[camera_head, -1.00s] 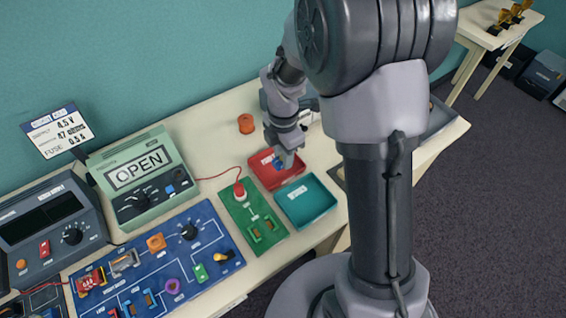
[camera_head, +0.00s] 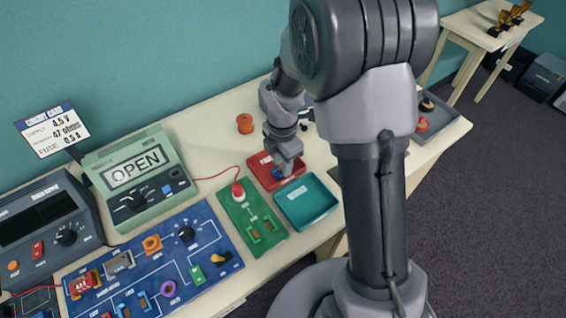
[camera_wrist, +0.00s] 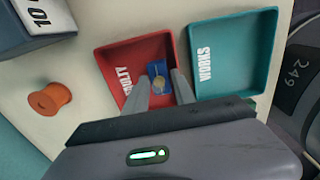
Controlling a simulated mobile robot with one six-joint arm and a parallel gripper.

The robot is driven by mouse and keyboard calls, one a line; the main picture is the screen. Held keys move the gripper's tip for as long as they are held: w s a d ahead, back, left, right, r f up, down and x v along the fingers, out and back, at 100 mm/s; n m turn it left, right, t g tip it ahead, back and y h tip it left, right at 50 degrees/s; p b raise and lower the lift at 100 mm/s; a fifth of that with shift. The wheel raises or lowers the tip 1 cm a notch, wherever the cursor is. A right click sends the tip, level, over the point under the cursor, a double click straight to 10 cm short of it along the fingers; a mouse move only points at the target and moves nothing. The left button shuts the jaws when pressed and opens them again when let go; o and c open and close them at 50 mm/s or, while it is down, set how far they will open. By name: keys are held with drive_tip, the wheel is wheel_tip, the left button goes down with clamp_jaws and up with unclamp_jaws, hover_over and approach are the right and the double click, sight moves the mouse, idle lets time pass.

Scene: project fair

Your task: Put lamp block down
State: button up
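The lamp block is a small blue block with a pale yellowish round top (camera_wrist: 158,70). In the wrist view it sits between the two fingertips of my gripper (camera_wrist: 160,77), which close on its sides. It is inside the walls of the red tray (camera_wrist: 108,60), whose label is partly covered and ends in "LTY". In the head view my gripper (camera_head: 283,172) points down into the red tray (camera_head: 262,182), with a bit of blue at its tips. Whether the block touches the tray floor is hard to tell.
A teal tray (camera_wrist: 268,40) marked "WORKS" stands right beside the red one. An orange spool (camera_head: 245,123) lies behind. A green board (camera_head: 266,238), a blue circuit board (camera_head: 212,231) and a green meter reading "OPEN" (camera_head: 160,205) are to the left.

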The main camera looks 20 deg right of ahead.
drive_tip(key=shift+s+f, duration=0.5)
drive_tip(key=shift+f, duration=0.05)
wheel_tip(320, 180, up, 21)
drive_tip(key=s+m+t+p, duration=0.1)
drive_tip(key=s+m+p, duration=0.2)
drive_tip(key=m+p, duration=0.3)
drive_tip(key=s+a+r+m+t+y, duration=0.1)
drive_tip(key=s+a+r+m+t, duration=0.1)
drive_tip(key=s+r+m, duration=0.2)
drive_tip(key=s+a+r+m+t+y, duration=0.1)
drive_tip(key=s+r+m, duration=0.3)
drive_tip(key=s+m, duration=0.7)
drive_tip(key=m+t, duration=0.1)
drive_tip(key=m, duration=0.4)
drive_tip(key=shift+a+t+b, duration=0.3)
drive_tip(key=shift+a+b, duration=0.1)
